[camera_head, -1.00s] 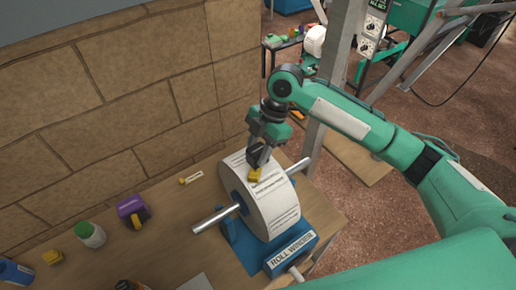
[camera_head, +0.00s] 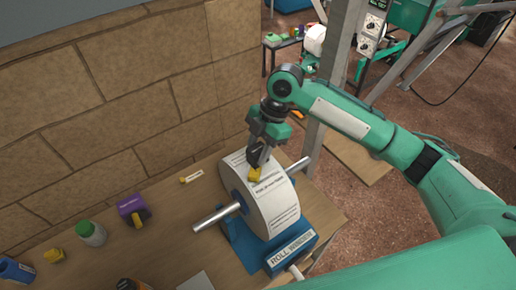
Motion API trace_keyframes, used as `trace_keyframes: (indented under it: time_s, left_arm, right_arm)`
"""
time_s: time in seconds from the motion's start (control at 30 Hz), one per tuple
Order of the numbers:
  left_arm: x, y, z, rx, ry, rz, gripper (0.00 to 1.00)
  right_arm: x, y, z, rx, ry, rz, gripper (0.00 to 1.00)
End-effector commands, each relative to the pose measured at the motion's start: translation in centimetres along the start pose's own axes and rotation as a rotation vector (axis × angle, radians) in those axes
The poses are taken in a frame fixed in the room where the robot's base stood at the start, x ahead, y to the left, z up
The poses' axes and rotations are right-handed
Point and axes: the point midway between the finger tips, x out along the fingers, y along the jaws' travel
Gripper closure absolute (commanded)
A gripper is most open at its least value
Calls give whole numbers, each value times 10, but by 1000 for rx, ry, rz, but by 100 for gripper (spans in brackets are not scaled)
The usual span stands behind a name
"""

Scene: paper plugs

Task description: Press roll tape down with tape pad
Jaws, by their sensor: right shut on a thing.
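The white paper roll (camera_head: 273,208) with printed text sits on a metal rod in the blue roll winder (camera_head: 262,248) on the table. My right gripper (camera_head: 256,165) points down over the top of the roll. It is shut on a small yellow pad (camera_head: 255,175), which appears to touch the paper at the top of the roll. The tape itself is too small to tell apart from the printed paper. My left gripper is out of view.
A small yellow-tipped tag (camera_head: 191,177) lies near the stone wall (camera_head: 120,100).

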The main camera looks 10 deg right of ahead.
Motion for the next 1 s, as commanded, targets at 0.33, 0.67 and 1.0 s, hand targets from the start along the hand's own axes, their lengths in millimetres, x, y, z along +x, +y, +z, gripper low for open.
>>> trace_keyframes:
  time_s: [0.33, 0.67, 1.0]
  left_arm:
    - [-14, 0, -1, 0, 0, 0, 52]
    - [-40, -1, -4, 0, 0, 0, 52]
    - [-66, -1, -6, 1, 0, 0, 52]
  right_arm:
    - [-11, -1, -4, 2, -2, -4, 82]
    - [-37, 0, -15, 1, -1, -2, 82]
    - [-62, 0, -26, 1, -1, -1, 82]
